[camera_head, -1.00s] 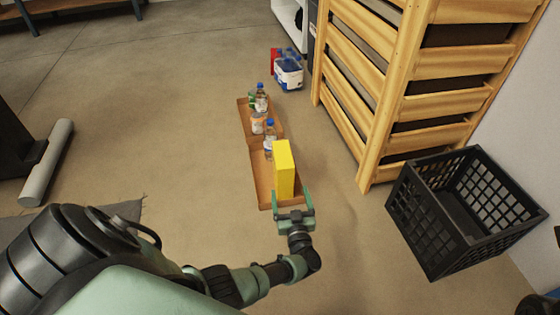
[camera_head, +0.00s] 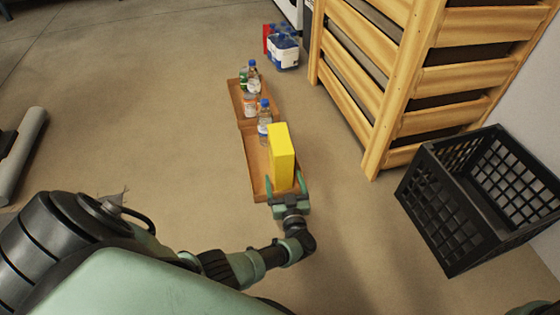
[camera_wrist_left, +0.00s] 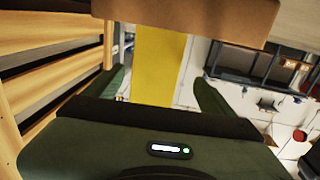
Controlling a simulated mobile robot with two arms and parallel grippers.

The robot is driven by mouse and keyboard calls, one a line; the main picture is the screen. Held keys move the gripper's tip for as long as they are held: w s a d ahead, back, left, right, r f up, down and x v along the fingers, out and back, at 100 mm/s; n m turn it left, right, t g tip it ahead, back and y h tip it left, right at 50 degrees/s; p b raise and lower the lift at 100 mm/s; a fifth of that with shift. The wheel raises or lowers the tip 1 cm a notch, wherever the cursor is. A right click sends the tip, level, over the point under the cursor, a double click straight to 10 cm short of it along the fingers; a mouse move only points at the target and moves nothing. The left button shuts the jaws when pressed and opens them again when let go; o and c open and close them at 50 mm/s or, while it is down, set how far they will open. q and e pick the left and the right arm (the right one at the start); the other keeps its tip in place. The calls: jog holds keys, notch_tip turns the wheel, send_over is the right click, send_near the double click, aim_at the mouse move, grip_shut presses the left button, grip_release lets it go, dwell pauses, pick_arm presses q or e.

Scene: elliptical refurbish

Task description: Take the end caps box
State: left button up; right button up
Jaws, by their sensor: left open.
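A tall yellow box (camera_head: 281,158), likely the end caps box, stands upright at the near end of a low brown tray (camera_head: 258,175) in the head view. My left gripper (camera_head: 286,188) is open at the near side of the box, its two fingers pointing at it. In the left wrist view the yellow box (camera_wrist_left: 158,65) shows between the fingers of my left gripper (camera_wrist_left: 160,85), with no clear contact. The box's print is not readable. My right gripper is not in view.
Bottles (camera_head: 265,122) and a jar (camera_head: 250,104) stand farther along the brown tray. A wooden rack (camera_head: 400,80) and a black crate (camera_head: 440,215) are on the right. Blue-capped bottles in a pack (camera_head: 284,52) stand at the back.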

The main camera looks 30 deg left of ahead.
pick_arm(q)
jog(key=shift+w+a+f, duration=0.2)
jog(key=shift+w+a, duration=0.05)
jog(key=shift+w, duration=0.05)
jog(key=b+x, duration=0.2)
jog(key=x, duration=0.1)
jog(key=b+x, duration=0.2)
jog(key=x, duration=0.1)
jog(key=shift+w+b, duration=0.35)
jog(key=shift+w, duration=0.05)
jog(key=shift+w+a+r, duration=0.15)
jog(key=shift+w+r, duration=0.1)
jog(key=shift+c, duration=0.4)
grip_shut()
jog(key=shift+r, duration=0.1)
